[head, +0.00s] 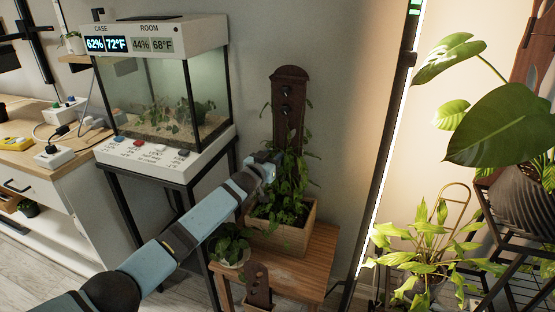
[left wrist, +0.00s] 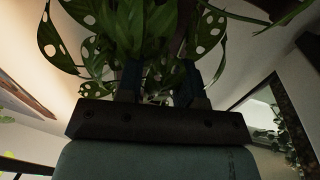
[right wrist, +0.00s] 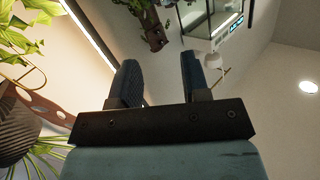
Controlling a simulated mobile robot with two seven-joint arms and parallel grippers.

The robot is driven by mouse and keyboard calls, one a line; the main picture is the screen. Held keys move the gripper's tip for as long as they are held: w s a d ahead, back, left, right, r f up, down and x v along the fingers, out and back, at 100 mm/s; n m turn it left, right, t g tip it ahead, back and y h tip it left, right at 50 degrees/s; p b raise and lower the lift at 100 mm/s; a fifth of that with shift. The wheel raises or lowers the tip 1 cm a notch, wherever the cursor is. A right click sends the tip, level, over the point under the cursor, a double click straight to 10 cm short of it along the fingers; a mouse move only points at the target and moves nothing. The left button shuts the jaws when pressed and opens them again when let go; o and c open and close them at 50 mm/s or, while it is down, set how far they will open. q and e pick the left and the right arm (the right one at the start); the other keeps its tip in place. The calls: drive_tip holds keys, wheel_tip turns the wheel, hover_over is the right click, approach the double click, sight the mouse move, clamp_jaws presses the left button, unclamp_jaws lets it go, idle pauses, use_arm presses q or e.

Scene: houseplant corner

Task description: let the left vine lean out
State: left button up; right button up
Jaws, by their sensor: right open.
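A leafy green vine (head: 290,175) climbs a dark upright board with holes (head: 290,100) in a wooden planter box (head: 287,238). The planter stands on a small wooden table (head: 312,262). My left gripper (head: 268,163) is at the left side of the vine, close to its leaves. In the left wrist view its two fingers (left wrist: 158,85) are apart, with holed leaves (left wrist: 140,25) above and between them. Leaves hide the stems and any tie there. My right gripper (right wrist: 158,78) is open and empty, away from the vine, and shows only in the right wrist view.
A glass terrarium (head: 170,95) on a black stand is left of the planter. A small potted plant (head: 232,248) and a second dark board (head: 258,284) are in front. Large-leaved plants (head: 510,125) stand at the right, past a lit vertical strip (head: 390,130).

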use_arm(q)
drive_tip(key=b+x, duration=0.1)
drive_tip(key=x, duration=0.2)
use_arm(e)
drive_tip(key=shift+a+r+t+y, duration=0.2)
drive_tip(key=shift+a+r+t, duration=0.05)
drive_tip(key=shift+r, duration=0.4)
drive_tip(key=shift+a+r+t+y, duration=0.2)
drive_tip(key=shift+r+t, duration=0.05)
drive_tip(key=shift+r, duration=0.35)
use_arm(q)
drive_tip(key=shift+a, duration=0.1)
clamp_jaws()
